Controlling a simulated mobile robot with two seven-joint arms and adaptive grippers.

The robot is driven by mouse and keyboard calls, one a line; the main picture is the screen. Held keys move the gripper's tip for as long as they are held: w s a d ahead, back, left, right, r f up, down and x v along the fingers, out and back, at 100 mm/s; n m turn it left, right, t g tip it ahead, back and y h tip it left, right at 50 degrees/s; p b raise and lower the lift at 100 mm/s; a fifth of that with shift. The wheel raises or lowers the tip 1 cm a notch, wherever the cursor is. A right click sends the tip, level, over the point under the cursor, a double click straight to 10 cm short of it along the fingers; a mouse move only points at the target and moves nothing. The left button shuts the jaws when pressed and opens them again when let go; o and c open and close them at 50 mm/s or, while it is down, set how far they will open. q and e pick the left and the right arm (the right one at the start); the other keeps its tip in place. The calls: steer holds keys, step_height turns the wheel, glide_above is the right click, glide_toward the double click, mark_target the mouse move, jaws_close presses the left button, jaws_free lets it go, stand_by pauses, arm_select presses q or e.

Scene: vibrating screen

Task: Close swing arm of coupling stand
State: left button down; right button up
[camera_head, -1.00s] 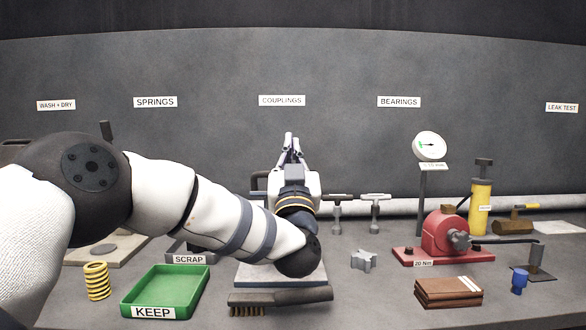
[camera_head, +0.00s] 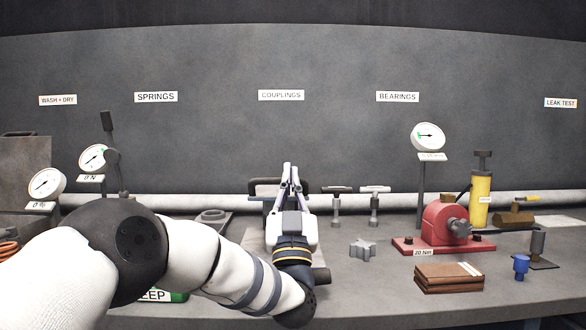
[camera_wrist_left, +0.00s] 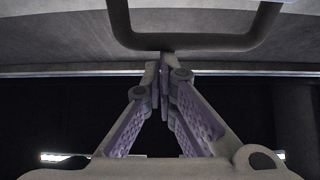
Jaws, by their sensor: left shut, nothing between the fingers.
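My left gripper (camera_head: 288,168) is shut and empty, with its fingertips pointing up and away at the couplings place in the head view. Just behind it is a dark bar frame (camera_head: 262,183), which seems to be the swing arm of the coupling stand. In the left wrist view the dark U-shaped bar (camera_wrist_left: 185,42) crosses just beyond the shut fingertips (camera_wrist_left: 165,65); I cannot tell whether they touch. The stand's pale base (camera_head: 256,243) shows beside my wrist, and my gripper and forearm hide most of the stand. My right gripper is not in view.
Two T-handled tools (camera_head: 374,205) stand right of the stand. A grey star-shaped coupling piece (camera_head: 362,249) lies nearer. A red device (camera_head: 445,232) and brown blocks (camera_head: 449,277) are farther right. Dial gauges (camera_head: 94,158) stand at left.

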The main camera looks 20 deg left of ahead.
arm_select(q)
steer(key=shift+s+f, duration=0.2)
steer(key=shift+f, duration=0.75)
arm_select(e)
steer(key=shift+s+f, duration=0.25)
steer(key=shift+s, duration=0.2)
